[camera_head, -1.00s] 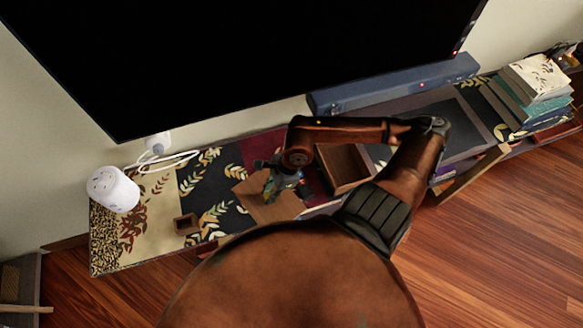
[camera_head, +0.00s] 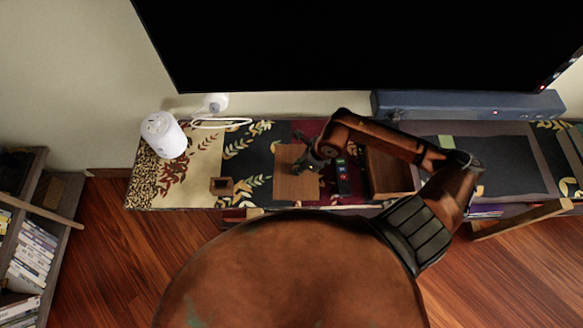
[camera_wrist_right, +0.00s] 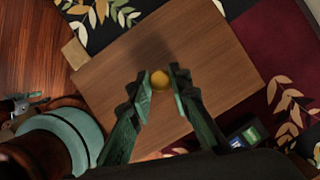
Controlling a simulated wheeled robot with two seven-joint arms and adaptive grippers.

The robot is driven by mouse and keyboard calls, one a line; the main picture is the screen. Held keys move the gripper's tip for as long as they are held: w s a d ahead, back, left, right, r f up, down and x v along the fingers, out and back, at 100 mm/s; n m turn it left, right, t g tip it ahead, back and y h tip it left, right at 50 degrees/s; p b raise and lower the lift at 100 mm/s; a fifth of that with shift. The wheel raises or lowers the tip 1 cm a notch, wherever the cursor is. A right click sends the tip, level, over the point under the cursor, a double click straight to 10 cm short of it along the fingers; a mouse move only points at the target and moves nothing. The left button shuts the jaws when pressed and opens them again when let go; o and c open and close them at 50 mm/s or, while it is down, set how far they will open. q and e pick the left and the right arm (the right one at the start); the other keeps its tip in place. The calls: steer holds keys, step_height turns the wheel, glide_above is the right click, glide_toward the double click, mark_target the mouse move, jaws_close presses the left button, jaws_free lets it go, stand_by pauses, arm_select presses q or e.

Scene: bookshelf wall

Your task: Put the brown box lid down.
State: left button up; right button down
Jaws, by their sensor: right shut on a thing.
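The brown box lid (camera_head: 290,187) is a flat wooden square over the patterned top of the low cabinet, left of the open brown box (camera_head: 390,172). The wrist view shows the lid (camera_wrist_right: 205,55) with a round yellow knob (camera_wrist_right: 160,80). My right gripper (camera_wrist_right: 162,82) has its fingers on both sides of the knob and is shut on it. In the head view the right gripper (camera_head: 308,166) is over the lid's right part. I cannot tell whether the lid touches the cabinet top. My left gripper is not in view.
A dark remote-like object (camera_head: 343,178) lies between lid and box. A small brown open box (camera_head: 222,187) and a white cylinder (camera_head: 164,136) stand to the left. A large black screen (camera_head: 360,45) and a blue-grey bar (camera_head: 468,105) are behind.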

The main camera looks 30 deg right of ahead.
mark_target(292, 163)
steer(key=w+f, duration=0.1)
steer(key=f, duration=0.1)
steer(key=w+f, duration=0.1)
steer(key=w, duration=0.1)
steer(key=w+f, duration=0.1)
steer(key=f, duration=0.1)
steer(key=shift+w+a+f, duration=0.15)
steer(key=shift+a+f, duration=0.1)
steer(key=shift+f, duration=0.1)
step_height(292, 163, down, 3)
steer(key=shift+r, duration=0.1)
steer(key=c, duration=1.8)
jaws_free()
steer(key=shift+d, duration=0.1)
steer(key=shift+o, duration=0.2)
steer(key=v, duration=1.1)
steer(key=shift+r, duration=0.2)
steer(key=shift+s+r, duration=0.25)
